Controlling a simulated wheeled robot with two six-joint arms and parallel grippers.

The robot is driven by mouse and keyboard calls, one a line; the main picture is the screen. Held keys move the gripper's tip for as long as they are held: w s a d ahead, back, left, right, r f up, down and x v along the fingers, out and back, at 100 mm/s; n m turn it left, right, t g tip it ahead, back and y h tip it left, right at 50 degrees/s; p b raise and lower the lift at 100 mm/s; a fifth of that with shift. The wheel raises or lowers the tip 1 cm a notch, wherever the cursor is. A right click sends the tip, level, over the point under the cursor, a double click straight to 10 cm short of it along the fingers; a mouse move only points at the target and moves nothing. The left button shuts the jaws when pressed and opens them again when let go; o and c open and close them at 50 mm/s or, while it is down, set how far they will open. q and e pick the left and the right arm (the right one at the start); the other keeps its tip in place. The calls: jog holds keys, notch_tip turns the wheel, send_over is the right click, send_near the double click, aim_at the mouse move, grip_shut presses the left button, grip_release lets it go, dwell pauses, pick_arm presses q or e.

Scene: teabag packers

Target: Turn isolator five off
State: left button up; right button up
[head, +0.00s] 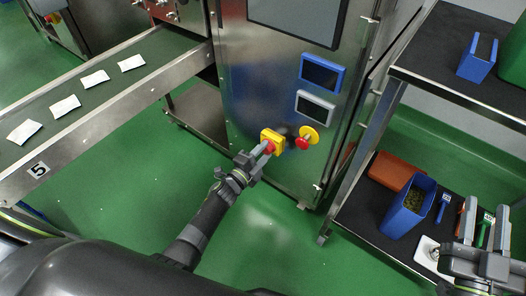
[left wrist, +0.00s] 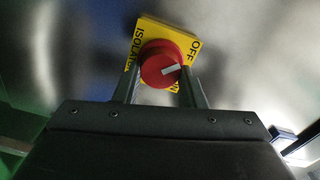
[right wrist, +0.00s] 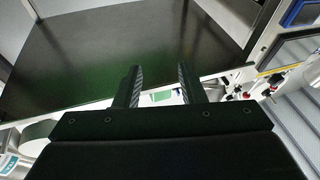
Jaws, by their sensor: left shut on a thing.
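The isolator is a red rotary knob (left wrist: 161,64) on a yellow plate (left wrist: 190,42) marked ISOLATOR and OFF in the left wrist view. Its white pointer mark is tilted, lying toward the right side of the knob. In the head view the yellow plate (head: 271,136) sits on the steel cabinet front. My left gripper (head: 267,150) is shut on the red knob, one finger at each side, also in the left wrist view (left wrist: 160,85). My right gripper (head: 484,212) is open and empty at the far right, over the lower shelf; it also shows in the right wrist view (right wrist: 161,85).
A red emergency button on a yellow disc (head: 309,136) is just right of the isolator. A conveyor (head: 106,103) labelled 5 carries several white teabags at left. A shelf rack (head: 465,90) holds blue containers, an orange box and small tools at right. Green floor is clear below.

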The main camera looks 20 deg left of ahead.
jog(key=shift+d+f+g, duration=0.1)
jog(key=shift+f+g, duration=0.2)
jog(key=shift+f, duration=0.15)
pick_arm(q)
jog(key=o, duration=1)
